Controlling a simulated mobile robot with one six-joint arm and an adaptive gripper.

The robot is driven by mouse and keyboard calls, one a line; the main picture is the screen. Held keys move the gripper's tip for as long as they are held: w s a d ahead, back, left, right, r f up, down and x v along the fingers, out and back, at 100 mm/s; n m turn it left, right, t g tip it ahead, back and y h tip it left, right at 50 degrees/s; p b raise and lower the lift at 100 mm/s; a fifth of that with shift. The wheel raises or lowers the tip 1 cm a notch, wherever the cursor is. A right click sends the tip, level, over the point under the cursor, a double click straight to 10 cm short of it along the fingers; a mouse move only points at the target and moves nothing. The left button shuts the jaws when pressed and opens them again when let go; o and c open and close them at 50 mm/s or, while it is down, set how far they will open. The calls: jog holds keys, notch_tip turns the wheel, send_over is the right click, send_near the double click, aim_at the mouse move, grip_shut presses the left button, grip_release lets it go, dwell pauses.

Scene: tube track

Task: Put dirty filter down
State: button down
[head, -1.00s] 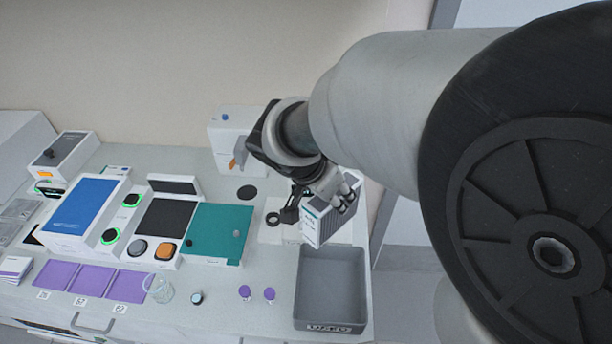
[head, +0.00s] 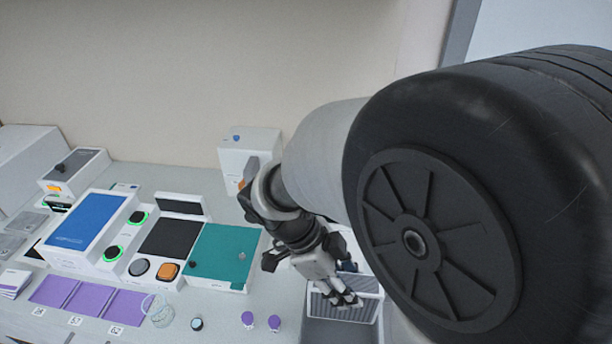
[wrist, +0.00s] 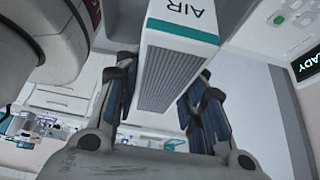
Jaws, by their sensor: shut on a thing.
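The filter (head: 365,311) is a white-framed block with grey pleats. In the wrist view the filter (wrist: 172,77) shows a teal band and the letters AIR. My gripper (head: 345,296) is shut on it, with a finger on either side in the wrist view. The grey bin (head: 322,334) is at the lower right of the bench in the head view. The filter is over or in the bin's opening. My arm and the filter hide much of the bin, so I cannot tell whether the filter touches its floor.
A teal panel (head: 222,254), a black pad (head: 170,238) and a blue-topped box (head: 88,219) stand to the left. Two purple-capped vials (head: 261,321) and a glass beaker (head: 158,312) are near the front. A white dispenser (head: 247,151) stands by the wall.

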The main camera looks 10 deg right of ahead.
jog(key=shift+f+b, duration=0.85)
jog(key=shift+f, duration=2.45)
jog(key=shift+f, duration=0.15)
jog(key=c, duration=1)
grip_release()
jog(key=shift+c, duration=0.2)
